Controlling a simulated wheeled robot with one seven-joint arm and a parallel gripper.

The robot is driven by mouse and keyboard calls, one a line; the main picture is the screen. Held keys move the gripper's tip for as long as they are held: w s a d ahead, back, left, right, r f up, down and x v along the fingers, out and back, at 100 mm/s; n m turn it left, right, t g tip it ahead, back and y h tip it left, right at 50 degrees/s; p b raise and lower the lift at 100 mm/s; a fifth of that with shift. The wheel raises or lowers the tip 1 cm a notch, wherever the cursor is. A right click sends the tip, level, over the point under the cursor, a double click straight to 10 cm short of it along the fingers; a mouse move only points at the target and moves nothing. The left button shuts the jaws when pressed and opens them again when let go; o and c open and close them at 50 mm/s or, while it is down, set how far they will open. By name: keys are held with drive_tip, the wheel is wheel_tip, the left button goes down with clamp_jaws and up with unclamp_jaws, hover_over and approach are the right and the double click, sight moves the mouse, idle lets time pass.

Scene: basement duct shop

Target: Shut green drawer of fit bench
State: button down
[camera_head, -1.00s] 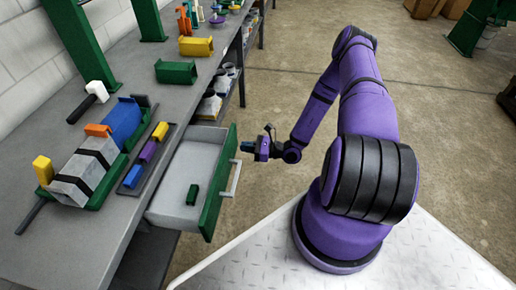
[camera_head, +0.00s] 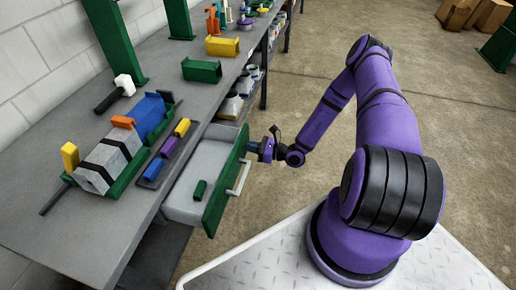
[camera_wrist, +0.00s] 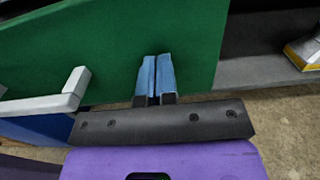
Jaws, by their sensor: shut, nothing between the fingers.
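The green drawer (camera_head: 220,192) of the bench stands partly open, pulled out to the right from under the grey bench top (camera_head: 60,235). In the wrist view, the blue fingertips (camera_wrist: 156,78) are together against or very close to the green front (camera_wrist: 110,50); contact cannot be told for sure. The handle (camera_wrist: 50,103) shows left of the fingers.
On the bench top are a clamped duct piece (camera_head: 110,160), a tray with coloured blocks (camera_head: 165,150), a hammer (camera_head: 118,92), and green (camera_head: 202,70) and yellow (camera_head: 222,46) channel pieces. Cups (camera_head: 232,105) sit on a shelf beyond the drawer. Floor (camera_head: 320,80) right of the bench is clear.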

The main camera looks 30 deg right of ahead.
drive_tip(key=x, duration=1.4)
drive_tip(key=shift+w+a, duration=0.2)
drive_tip(key=shift+w+a+r, duration=0.1)
drive_tip(key=shift+w+a, duration=0.15)
